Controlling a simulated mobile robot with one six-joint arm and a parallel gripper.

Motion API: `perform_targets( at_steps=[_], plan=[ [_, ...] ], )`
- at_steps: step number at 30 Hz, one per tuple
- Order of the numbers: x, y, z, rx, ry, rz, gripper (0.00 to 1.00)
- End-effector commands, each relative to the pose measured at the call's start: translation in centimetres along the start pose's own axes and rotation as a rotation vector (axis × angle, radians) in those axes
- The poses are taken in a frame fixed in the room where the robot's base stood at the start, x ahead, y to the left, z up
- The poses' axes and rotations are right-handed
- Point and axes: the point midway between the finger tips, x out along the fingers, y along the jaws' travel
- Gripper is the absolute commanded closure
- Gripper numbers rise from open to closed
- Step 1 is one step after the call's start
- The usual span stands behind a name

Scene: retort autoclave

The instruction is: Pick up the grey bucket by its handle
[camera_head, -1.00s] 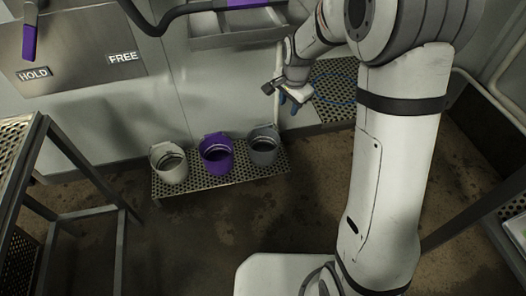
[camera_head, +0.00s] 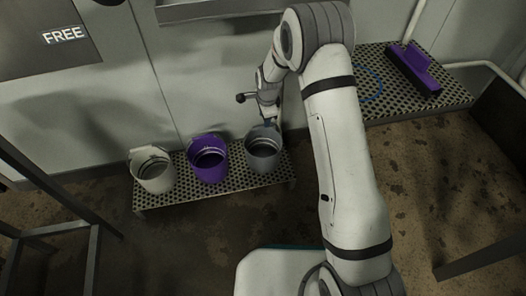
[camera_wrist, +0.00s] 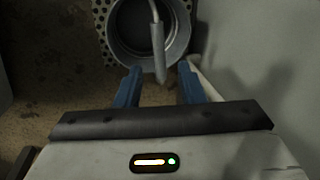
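The grey bucket (camera_head: 264,152) stands upright at the right end of a low perforated bench. My gripper (camera_head: 268,122) is just above its far rim in the head view. In the wrist view, the grey bucket (camera_wrist: 128,48) lies ahead with its mouth toward the camera. Its handle (camera_wrist: 158,50), a thin bar with a thicker grip, runs down between my two blue fingers. My gripper (camera_wrist: 160,84) is open, with a finger on each side of the grip's lower end. Neither finger appears to touch the handle.
A purple bucket (camera_head: 208,162) and a whitish bucket (camera_head: 153,174) stand left of the grey one on the perforated bench (camera_head: 225,186). A wall is close behind. A raised perforated platform at right (camera_head: 395,105) bears a purple broom head (camera_head: 414,68) and blue cord (camera_head: 372,84).

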Motion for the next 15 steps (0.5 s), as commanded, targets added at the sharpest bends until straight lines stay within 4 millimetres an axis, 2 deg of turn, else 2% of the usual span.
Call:
perform_targets(
  at_steps=[1, 8, 15],
  plan=[
    [1.0, 0.1, 0.0, 0.001, 0.000, 0.002, 0.65],
    [2.8, 0.1, 0.2, -0.001, 0.000, 0.002, 0.65],
    [6.1, 0.2, 0.5, -0.002, 0.000, 0.002, 0.65]
  ],
)
